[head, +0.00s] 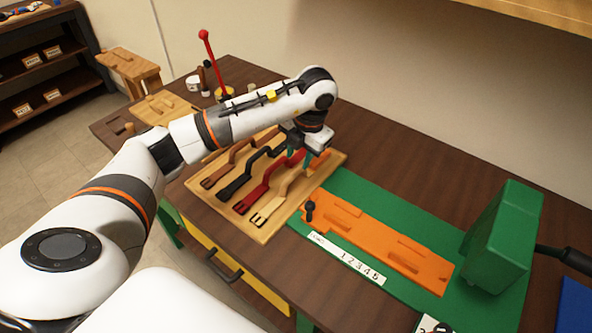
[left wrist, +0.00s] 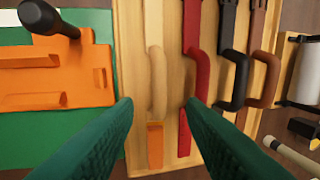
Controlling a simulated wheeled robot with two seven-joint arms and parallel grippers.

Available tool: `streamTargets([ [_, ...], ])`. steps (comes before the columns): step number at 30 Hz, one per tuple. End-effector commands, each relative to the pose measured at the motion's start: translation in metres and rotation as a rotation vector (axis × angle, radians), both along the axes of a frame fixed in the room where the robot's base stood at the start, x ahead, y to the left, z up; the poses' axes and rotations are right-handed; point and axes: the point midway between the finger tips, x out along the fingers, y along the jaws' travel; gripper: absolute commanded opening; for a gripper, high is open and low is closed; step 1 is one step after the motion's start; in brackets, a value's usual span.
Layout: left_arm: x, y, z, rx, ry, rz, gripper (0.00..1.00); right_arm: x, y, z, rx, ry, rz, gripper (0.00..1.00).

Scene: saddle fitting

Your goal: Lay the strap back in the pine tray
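The pine tray (head: 256,232) lies on the dark table, left of the green mat. Several straps lie in it side by side: brown (head: 228,167), black (head: 245,177), red (head: 258,192) and tan (head: 277,203). The left wrist view shows the tan strap (left wrist: 157,85) with an orange end, and the red strap (left wrist: 198,75) beside it. My left gripper (head: 303,157) is over the far side of the tray, pointing down. In the left wrist view its green fingers (left wrist: 159,106) are apart, with nothing held between them. My right gripper is not in view.
An orange board (head: 380,240) with a black knob lies on the green mat (head: 345,185) just right of the tray. A green block (head: 503,238) with a black handle stands at the right. A red-knobbed rod (head: 212,62) and small pots stand behind.

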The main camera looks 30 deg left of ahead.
Motion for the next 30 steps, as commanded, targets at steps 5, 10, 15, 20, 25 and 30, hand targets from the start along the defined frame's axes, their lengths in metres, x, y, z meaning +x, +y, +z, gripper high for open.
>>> streamTargets([
  [5, 0.000, -0.006, 0.026, -0.001, -0.003, -0.002, 0.37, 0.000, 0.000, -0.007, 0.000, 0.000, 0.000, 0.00],
  [10, -0.001, -0.008, 0.037, 0.000, 0.000, -0.001, 0.37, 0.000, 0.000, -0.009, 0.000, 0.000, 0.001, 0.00],
  [15, -0.001, -0.008, 0.038, 0.000, 0.001, -0.001, 0.37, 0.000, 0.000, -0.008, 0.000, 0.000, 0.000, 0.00],
  [20, -0.001, -0.008, 0.038, 0.000, 0.001, -0.001, 0.37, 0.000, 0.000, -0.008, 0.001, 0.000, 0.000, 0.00],
  [25, -0.001, -0.008, 0.038, 0.000, 0.001, -0.001, 0.37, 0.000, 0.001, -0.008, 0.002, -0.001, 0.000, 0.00],
  [30, -0.001, -0.008, 0.037, 0.000, 0.001, -0.001, 0.37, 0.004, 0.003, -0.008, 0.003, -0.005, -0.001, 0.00],
])
